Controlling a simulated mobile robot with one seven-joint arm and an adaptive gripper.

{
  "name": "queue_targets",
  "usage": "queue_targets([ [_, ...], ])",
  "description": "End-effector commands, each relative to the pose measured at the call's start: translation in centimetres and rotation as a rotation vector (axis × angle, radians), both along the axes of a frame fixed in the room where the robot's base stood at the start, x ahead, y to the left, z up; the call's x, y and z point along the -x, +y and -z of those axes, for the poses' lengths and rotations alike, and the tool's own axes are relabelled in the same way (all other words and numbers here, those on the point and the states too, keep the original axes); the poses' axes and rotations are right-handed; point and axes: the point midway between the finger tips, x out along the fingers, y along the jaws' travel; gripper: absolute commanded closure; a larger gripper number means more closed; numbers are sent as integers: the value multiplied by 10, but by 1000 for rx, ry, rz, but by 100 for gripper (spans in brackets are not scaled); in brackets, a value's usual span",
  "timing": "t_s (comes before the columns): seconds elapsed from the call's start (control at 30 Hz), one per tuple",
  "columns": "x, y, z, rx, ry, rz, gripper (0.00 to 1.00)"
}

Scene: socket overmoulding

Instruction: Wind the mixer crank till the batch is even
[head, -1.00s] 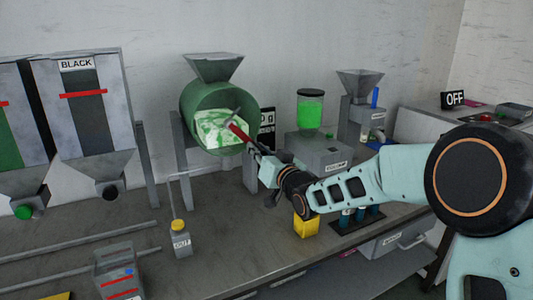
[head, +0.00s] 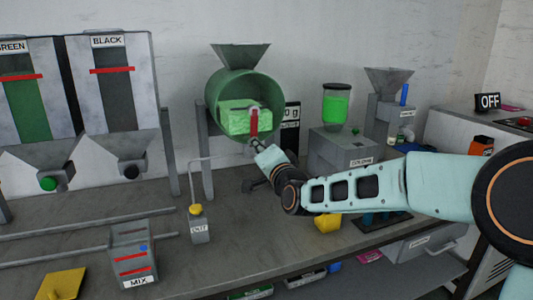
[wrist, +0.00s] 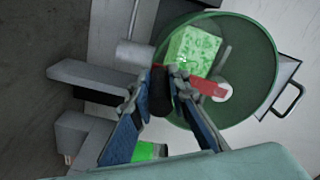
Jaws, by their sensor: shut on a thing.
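The mixer is a green drum (head: 272,95) with a hopper on top, also in the wrist view (wrist: 262,60). Inside is the batch (head: 240,121), a mostly bright green block with light mottling (wrist: 191,50). The red crank arm (head: 254,124) hangs about straight down from its pale hub, across the drum's open front; it also shows in the wrist view (wrist: 206,87). My gripper (head: 259,150) is at the arm's lower end. In the wrist view my gripper (wrist: 163,82) is shut on the black crank handle (wrist: 161,100). The fingers partly hide the handle.
A dark display (head: 291,116) stands just right of the drum, partly hidden. A jar of green material (head: 336,105) sits on a grey unit further right. A small bottle (head: 199,228) and a MIX container (head: 133,258) stand front left. Open bench lies between them.

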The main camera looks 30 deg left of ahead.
Motion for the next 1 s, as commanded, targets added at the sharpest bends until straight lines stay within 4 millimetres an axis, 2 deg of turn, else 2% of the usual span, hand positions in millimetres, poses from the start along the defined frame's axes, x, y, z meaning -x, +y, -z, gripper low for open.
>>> queue_targets([
  [0.07, 6, 5, 4, -46, 57, -2, 100],
  [0.47, 32, 27, -8, -293, 346, -4, 100],
  [1.0, 58, 50, -43, -627, 733, -5, 100],
])
